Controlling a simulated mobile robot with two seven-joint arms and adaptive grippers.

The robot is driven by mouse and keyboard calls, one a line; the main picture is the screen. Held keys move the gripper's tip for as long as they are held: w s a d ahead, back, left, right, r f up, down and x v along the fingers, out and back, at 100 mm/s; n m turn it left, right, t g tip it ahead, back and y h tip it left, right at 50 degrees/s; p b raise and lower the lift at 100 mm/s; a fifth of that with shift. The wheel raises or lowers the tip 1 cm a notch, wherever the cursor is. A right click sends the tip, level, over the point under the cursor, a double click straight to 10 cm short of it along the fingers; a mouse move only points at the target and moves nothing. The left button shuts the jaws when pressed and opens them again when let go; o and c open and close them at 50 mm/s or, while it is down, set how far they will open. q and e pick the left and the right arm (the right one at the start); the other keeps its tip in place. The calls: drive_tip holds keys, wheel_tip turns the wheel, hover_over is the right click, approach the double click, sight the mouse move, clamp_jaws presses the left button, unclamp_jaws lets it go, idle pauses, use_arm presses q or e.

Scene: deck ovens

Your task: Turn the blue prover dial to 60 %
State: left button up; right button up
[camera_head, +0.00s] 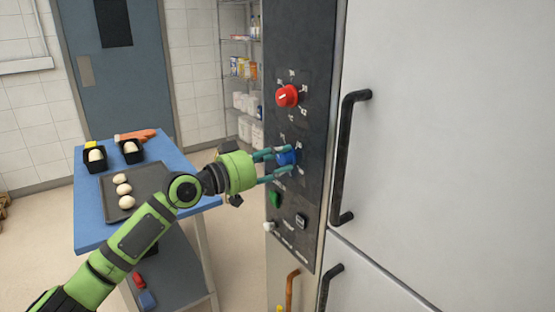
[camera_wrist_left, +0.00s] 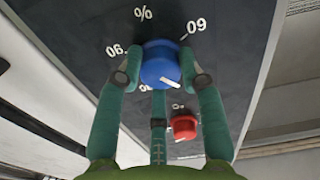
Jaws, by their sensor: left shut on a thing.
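The blue prover dial (camera_head: 287,158) sits on the dark control panel, below a red dial (camera_head: 288,96). My left gripper (camera_head: 281,164) reaches it from the left and its teal fingers are closed around it. In the left wrist view the blue dial (camera_wrist_left: 160,64) is between the fingers, with its white pointer mark toward the lower right of the picture. A % sign and numbers such as 60 or 90, seen turned over, ring it. The red dial also shows in the left wrist view (camera_wrist_left: 184,127). My right gripper is out of view.
Below the blue dial are a green button (camera_head: 275,199) and a black switch (camera_head: 301,221). A black door handle (camera_head: 348,160) stands out at the right. A blue table (camera_head: 92,228) at the left carries a dark tray (camera_head: 148,180) with pale dough pieces.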

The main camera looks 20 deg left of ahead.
use_arm(q)
drive_tip(key=shift+d+f+n, duration=0.1)
drive_tip(key=shift+n, duration=0.2)
drive_tip(key=n+p, duration=0.2)
drive_tip(key=n, duration=0.1)
drive_tip(key=shift+n, duration=0.3)
drive_tip(key=n+p, duration=0.2)
drive_tip(key=n, duration=0.1)
drive_tip(key=shift+n, duration=0.3)
drive_tip(key=n+p, duration=0.3)
drive_tip(key=n, duration=0.1)
drive_tip(key=shift+d+n+p, duration=0.1)
drive_tip(key=shift+n+p, duration=1.2)
drive_tip(key=shift+n, duration=0.7)
drive_tip(key=o, duration=1.1)
drive_tip(key=shift+o, duration=0.2)
drive_tip(key=shift+d, duration=0.15)
